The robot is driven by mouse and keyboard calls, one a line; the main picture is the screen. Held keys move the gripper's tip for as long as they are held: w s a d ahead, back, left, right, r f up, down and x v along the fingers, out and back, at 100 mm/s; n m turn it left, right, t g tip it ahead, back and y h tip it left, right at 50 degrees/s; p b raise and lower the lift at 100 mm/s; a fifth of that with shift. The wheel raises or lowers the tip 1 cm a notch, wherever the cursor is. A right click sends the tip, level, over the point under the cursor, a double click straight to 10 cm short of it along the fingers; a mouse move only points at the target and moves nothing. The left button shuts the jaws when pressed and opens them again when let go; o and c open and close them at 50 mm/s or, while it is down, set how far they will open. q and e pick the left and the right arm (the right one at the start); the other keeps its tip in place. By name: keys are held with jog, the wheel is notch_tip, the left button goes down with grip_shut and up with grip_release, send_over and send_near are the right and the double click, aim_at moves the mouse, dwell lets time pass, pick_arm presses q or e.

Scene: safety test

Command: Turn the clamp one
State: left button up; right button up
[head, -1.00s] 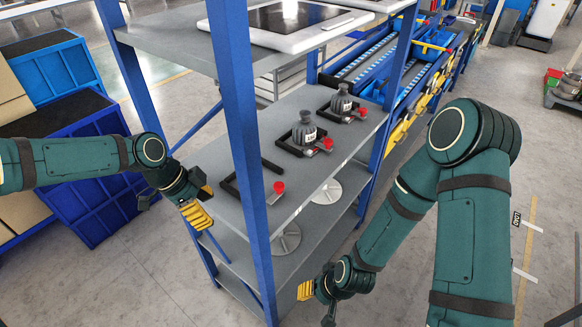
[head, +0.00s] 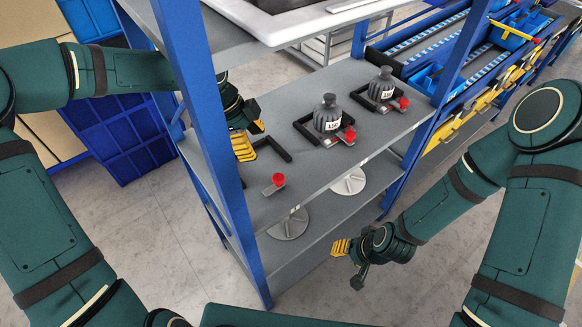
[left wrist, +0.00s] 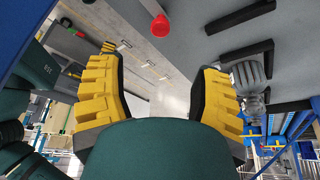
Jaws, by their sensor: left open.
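Small clamps with red knobs lie on the upper grey shelf (head: 300,112). The nearest clamp (head: 275,184) has its red knob by the front edge, next to an empty black bracket. Its red knob (left wrist: 160,25) also shows at the top of the left wrist view. Two more clamps, the middle one (head: 349,135) and the far one (head: 403,103), sit by dark weights. My left gripper (head: 249,143) is open and empty over the shelf, behind the blue post, just left of the nearest clamp. My right gripper (head: 341,247) is outside the shelf; its opening is unclear.
The blue front post (head: 206,120) stands close beside my left gripper. Dark weights (head: 327,115) stand in black brackets farther back. A higher shelf with a white-framed panel (head: 262,24) hangs above. Round grey discs (head: 289,224) show on the lower shelf.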

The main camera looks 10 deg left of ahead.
aim_at(277, 177)
pick_arm(q)
jog(key=b+x, duration=0.2)
jog(key=x, duration=1.1)
jog(key=shift+d+f, duration=0.2)
jog(key=shift+f, duration=0.1)
grip_shut()
